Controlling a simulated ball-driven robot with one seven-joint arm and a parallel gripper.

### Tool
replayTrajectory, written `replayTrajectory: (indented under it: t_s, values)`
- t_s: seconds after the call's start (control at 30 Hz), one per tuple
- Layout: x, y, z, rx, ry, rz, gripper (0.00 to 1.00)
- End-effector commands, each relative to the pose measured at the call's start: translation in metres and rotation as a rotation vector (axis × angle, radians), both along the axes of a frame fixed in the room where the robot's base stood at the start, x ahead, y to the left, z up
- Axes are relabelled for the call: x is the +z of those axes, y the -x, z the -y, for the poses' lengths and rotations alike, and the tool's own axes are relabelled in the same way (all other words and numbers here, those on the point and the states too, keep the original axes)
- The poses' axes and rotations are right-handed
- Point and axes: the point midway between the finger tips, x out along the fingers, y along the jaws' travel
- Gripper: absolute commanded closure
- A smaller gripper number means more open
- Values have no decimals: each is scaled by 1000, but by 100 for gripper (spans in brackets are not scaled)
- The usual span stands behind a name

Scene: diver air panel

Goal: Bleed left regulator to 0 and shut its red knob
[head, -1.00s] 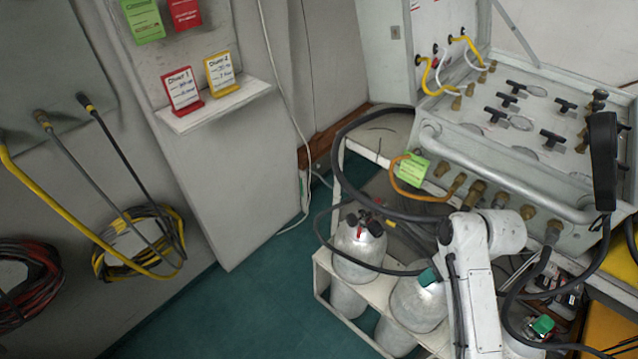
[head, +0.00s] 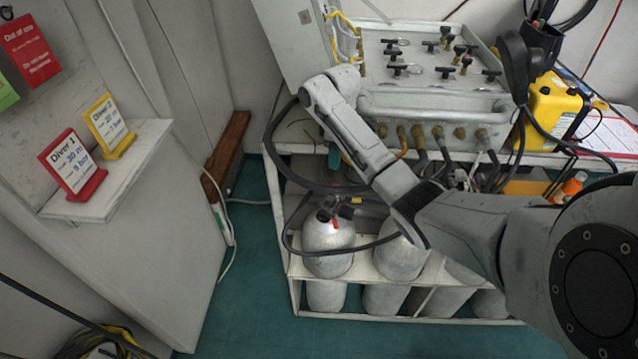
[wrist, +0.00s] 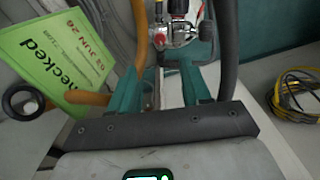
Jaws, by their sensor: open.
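The left cylinder (head: 328,245) stands upright in the rack. The left regulator on its top has a red knob (head: 335,223) and dark parts beside it. In the wrist view, a chrome regulator body (wrist: 177,32) with a red part (wrist: 179,6) lies just beyond my fingertips; it appears to be this regulator. My gripper (wrist: 163,75) is open, its two teal fingers apart with nothing held between them. In the head view my forearm hides most of the hand; a teal part of the gripper (head: 333,156) shows above the left cylinder. Gauge readings are too small to tell.
A black hose (wrist: 226,50) runs close along the right finger. A green tag (wrist: 58,60) and an orange hose (wrist: 141,30) are close at the left. The white rack (head: 292,268) holds several cylinders. The air panel (head: 430,75) stands behind my arm.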

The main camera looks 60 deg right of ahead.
Motion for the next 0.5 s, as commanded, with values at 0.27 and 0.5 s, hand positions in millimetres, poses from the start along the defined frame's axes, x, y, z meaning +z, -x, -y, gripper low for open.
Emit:
replayTrajectory:
  t_s: [0.27, 0.5]
  values:
    - [-42, 1, -1, -1, -3, -4, 52]
    - [-83, 1, -1, 0, -2, -1, 52]
